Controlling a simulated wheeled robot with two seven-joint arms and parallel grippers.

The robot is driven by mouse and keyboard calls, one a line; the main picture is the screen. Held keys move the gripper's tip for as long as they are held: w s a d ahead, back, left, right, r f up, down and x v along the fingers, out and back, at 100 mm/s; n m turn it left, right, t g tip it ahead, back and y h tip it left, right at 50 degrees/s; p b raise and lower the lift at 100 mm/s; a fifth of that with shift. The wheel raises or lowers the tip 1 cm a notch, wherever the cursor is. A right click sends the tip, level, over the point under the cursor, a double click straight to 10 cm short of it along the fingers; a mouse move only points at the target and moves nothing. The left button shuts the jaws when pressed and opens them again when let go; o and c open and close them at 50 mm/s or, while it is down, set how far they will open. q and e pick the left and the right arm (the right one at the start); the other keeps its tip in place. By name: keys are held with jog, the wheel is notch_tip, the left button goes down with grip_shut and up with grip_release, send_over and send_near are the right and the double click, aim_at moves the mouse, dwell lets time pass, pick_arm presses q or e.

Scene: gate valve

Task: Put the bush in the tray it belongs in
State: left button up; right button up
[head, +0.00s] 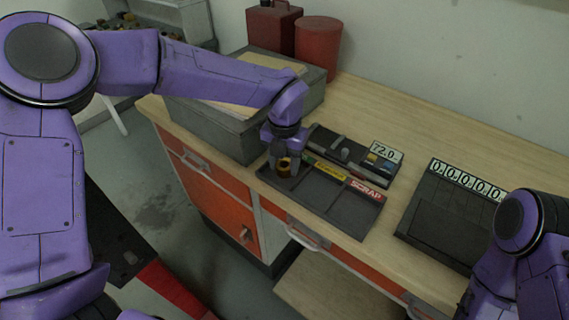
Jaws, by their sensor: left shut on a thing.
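The bush (284,168) is a small brass-coloured ring. My left gripper (284,158) points down and is shut on it, over the left end of the dark sorting tray (345,217). I cannot tell whether the bush touches the tray floor. The tray has a green label (308,159) at the left, partly hidden by my gripper, a yellow label (330,171) in the middle and a red label reading SCRAP (366,190) at the right. My right arm shows at the right edge, but its gripper is out of view.
Behind the tray is a dark gauge unit (345,152) with a 72.0 display (386,152). A dark panel (436,215) with a row of zeros is to the right. A grey box (220,128) stands close at the left. Red containers (317,47) stand at the back.

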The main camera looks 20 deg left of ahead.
pick_arm(q)
jog(key=shift+f, duration=0.15)
jog(key=o, duration=1)
notch_tip(320, 180, up, 12)
jog(key=shift+r+b, duration=0.25)
jog(key=shift+b, duration=0.25)
jog(key=shift+s, duration=0.1)
